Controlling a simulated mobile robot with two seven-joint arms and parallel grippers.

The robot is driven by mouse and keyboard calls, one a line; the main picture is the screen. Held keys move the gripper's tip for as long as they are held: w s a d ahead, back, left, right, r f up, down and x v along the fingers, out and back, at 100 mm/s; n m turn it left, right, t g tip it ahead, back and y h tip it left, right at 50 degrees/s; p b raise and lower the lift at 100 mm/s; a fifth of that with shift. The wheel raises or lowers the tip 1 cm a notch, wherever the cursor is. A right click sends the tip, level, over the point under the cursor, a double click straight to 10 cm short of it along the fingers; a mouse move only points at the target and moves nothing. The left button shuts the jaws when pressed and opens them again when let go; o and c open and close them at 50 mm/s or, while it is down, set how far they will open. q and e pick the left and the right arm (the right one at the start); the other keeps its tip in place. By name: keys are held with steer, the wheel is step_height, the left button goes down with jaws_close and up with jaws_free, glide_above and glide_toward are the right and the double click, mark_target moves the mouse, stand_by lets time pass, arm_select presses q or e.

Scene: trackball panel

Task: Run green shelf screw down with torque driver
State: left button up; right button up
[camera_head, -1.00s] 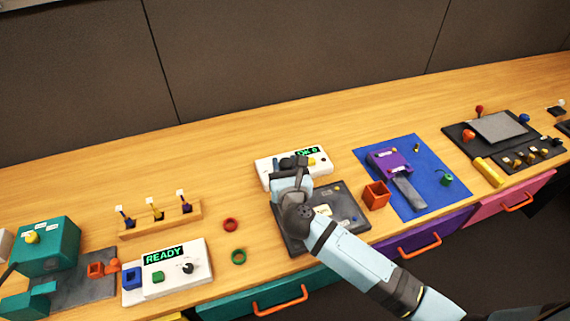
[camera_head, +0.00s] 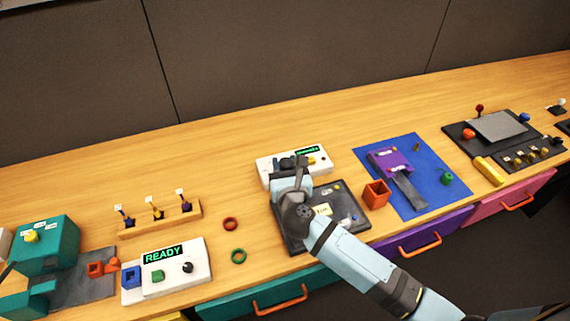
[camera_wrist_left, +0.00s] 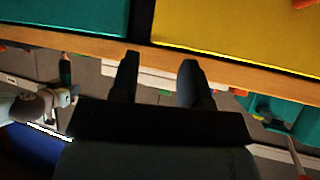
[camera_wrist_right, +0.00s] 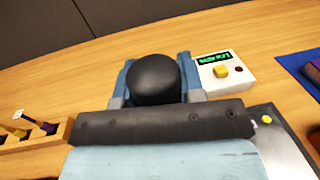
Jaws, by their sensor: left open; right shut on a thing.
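My right gripper (camera_head: 294,178) is shut on the torque driver, over the left part of a dark panel (camera_head: 288,242). In the right wrist view the driver shows as a round black cap (camera_wrist_right: 154,80) between the two blue-grey fingers; its tip is hidden. I cannot make out the green shelf screw; the arm and gripper cover part of the panel. A white box (camera_head: 265,167) with a green-lit display stands just behind; it also shows in the right wrist view (camera_wrist_right: 238,86). My left gripper (camera_wrist_left: 158,75) is open and empty in the left wrist view, near the drawer fronts.
An orange open box (camera_head: 376,194) stands right of the dark panel, beside a blue mat (camera_head: 425,160) with a purple block. The bench behind is clear.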

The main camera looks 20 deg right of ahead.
steer(key=shift+s+f, duration=0.1)
steer(key=shift+f, duration=0.3)
stand_by(1.4)
